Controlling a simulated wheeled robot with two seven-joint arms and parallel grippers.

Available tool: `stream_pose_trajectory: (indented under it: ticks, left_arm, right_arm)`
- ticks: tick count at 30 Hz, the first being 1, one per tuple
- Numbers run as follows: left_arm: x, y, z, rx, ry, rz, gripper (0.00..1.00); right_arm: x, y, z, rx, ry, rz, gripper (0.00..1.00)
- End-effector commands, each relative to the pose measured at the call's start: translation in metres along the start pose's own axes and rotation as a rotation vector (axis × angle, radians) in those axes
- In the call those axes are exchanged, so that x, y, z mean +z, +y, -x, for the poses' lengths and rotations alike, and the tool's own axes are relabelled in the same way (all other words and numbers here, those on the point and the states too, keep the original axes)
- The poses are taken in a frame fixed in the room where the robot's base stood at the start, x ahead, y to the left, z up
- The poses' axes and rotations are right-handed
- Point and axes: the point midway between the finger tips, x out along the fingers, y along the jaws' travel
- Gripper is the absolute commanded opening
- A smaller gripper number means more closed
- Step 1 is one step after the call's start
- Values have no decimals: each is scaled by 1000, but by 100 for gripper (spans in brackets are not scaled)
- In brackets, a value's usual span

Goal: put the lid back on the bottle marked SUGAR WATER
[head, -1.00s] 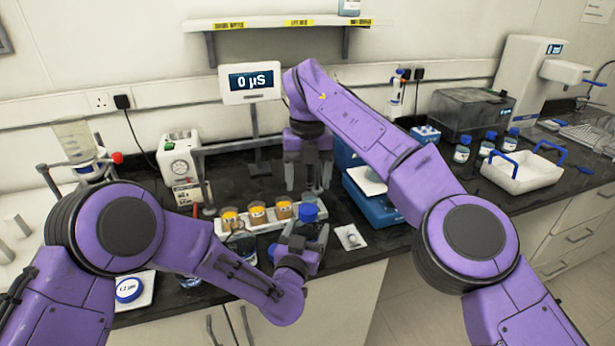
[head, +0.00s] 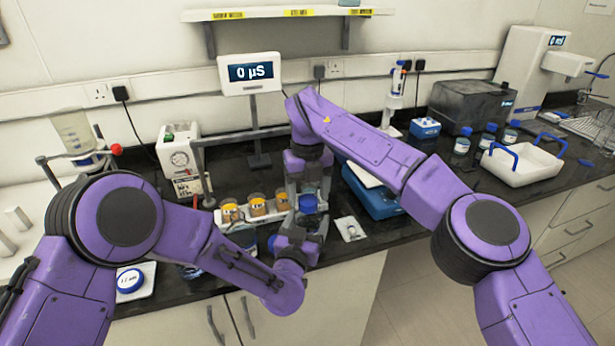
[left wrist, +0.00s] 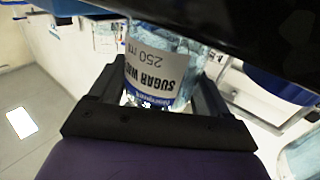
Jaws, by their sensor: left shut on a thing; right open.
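The bottle marked SUGAR WATER (left wrist: 160,65) is between the fingers of my left gripper (left wrist: 155,98) in the left wrist view, its label upside down there. In the head view my left gripper (head: 305,228) is shut on it near the bench's front edge. A blue lid (head: 308,203) shows at the top of the held bottle; I cannot tell whether it is seated. My right gripper (head: 308,188) is open, pointing down right over the lid, its fingers close to the lid's sides. The bottle's neck is hidden.
A rack (head: 225,224) with several orange-filled jars stands left of the grippers. A blue instrument (head: 375,203) is close on the right. Several blue-capped bottles (head: 461,146) and a white tray with blue handles (head: 520,172) stand farther right. A meter display (head: 250,73) is behind.

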Motion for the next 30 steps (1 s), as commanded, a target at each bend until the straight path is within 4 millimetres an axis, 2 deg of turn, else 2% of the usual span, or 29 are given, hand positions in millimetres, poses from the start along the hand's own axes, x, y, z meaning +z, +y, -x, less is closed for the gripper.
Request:
stream_pose_trajectory:
  ticks: [4, 13, 14, 18, 19, 28, 29, 30]
  left_arm:
    - [0, 0, 0, 0, 0, 0, 0]
    - [0, 0, 0, 0, 0, 0, 0]
    - [0, 0, 0, 0, 0, 0, 0]
    - [0, 0, 0, 0, -1, -1, 0]
    - [0, 0, 0, 0, -1, -1, 0]
    - [0, 0, 0, 0, -1, -1, 0]
    - [0, 0, 0, 0, -1, -1, 0]
    - [0, 0, 0, 0, -1, -1, 0]
  right_arm:
    - [0, 0, -13, 1, -1, 0, 70]
    - [0, 0, -16, 0, -1, -1, 70]
    - [0, 0, -16, 0, -1, -1, 67]
    - [0, 0, -16, 0, -1, -1, 21]
    - [0, 0, -16, 0, -1, -1, 12]
    - [0, 0, -16, 0, -1, -9, 12]
    - [0, 0, -16, 0, -1, -9, 58]
    - [0, 0, -16, 0, -1, -9, 71]
